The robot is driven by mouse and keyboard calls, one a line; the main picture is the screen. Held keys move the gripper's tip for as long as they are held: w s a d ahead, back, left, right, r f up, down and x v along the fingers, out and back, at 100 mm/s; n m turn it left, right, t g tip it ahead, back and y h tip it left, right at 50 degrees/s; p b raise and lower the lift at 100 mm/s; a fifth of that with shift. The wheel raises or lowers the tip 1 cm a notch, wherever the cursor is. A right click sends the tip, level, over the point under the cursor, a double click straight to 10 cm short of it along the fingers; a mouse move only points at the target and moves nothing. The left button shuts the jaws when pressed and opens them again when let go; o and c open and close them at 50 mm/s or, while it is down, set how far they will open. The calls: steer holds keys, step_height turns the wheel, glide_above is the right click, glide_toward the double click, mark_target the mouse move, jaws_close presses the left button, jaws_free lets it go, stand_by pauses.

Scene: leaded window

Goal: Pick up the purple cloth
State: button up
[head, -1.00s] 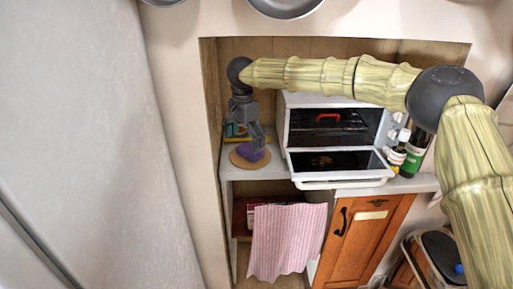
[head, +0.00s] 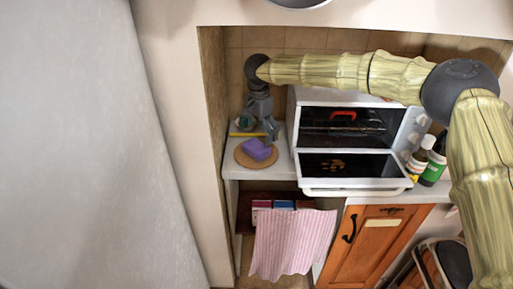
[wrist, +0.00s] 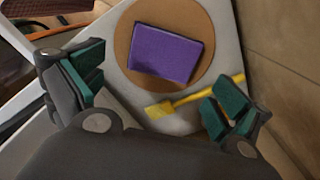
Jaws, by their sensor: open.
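The purple cloth (head: 257,149) is a small folded block lying on a round brown board on the counter, left of the oven. In the wrist view the purple cloth (wrist: 172,52) shows as a flat rectangle on the board, beyond the fingertips. My gripper (head: 262,117) is just behind and above the cloth in the head view. In the wrist view my gripper (wrist: 150,97) is open, with its green-padded fingers wide apart and nothing between them but the counter and a yellow tool. It does not touch the cloth.
The round cork-coloured board (head: 243,157) lies under the cloth. A yellow brush-like tool (wrist: 195,97) lies beside it. The white oven (head: 400,125) stands close to the right with its door down. Bottles (head: 434,165) stand right of it. A striped towel (head: 290,240) hangs below.

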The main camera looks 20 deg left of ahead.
mark_target(257, 145)
steer(key=shift+w+f, duration=0.15)
steer(key=shift+f, duration=0.3)
steer(key=shift+s+a+f+p, duration=0.15)
steer(key=shift+s+f+p, duration=0.1)
steer(key=shift+p, duration=0.05)
steer(key=shift+s+f, duration=0.15)
steer(key=shift+f, duration=0.25)
step_height(257, 145, down, 4)
steer(key=shift+a+r+p, duration=0.15)
steer(key=shift+r+p, duration=0.1)
steer(key=shift+p, duration=0.45)
steer(key=c, duration=0.9)
